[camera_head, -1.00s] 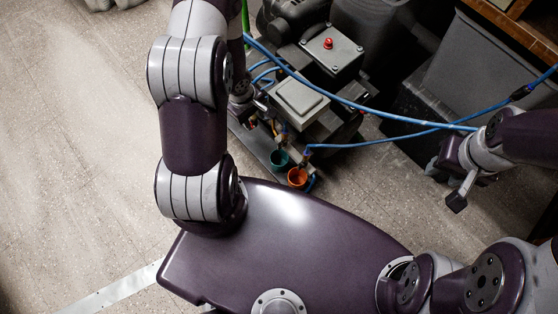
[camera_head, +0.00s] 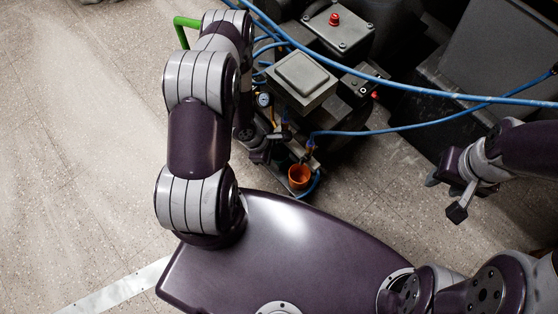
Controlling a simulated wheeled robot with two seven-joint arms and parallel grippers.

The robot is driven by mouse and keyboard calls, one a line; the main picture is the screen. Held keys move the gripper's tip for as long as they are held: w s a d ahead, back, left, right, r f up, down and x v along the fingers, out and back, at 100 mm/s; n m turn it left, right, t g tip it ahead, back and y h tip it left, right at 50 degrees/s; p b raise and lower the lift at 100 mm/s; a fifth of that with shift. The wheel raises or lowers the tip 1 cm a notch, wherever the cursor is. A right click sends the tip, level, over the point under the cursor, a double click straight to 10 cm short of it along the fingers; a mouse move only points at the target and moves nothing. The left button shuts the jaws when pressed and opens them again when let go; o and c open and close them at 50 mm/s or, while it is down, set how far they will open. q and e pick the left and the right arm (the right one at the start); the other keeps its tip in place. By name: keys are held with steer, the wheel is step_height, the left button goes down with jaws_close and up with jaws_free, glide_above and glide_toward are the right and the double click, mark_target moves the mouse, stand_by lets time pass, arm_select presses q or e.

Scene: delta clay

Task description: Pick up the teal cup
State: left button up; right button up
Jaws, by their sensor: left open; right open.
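The teal cup does not show in the head view now; my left gripper is over the place where it stood. My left gripper (camera_head: 268,149) is open, low beside the machine and just left of the orange cup. Whether its fingers are around the teal cup or above it cannot be seen. My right gripper (camera_head: 449,196) is open and empty at the right, well away from the cups.
An orange cup (camera_head: 299,177) stands close to the right of my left gripper. A machine with a grey box (camera_head: 299,77) and a red button (camera_head: 334,19) stands behind. Blue hoses (camera_head: 420,124) cross to the right. A green bar (camera_head: 184,30) is near my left arm. The floor (camera_head: 80,130) at left is clear.

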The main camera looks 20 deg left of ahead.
arm_select(q)
steer(key=shift+x, duration=1.25)
steer(key=shift+r, duration=0.15)
steer(key=shift+a, duration=0.1)
jaws_close()
arm_select(e)
steer(key=shift+f, duration=0.9)
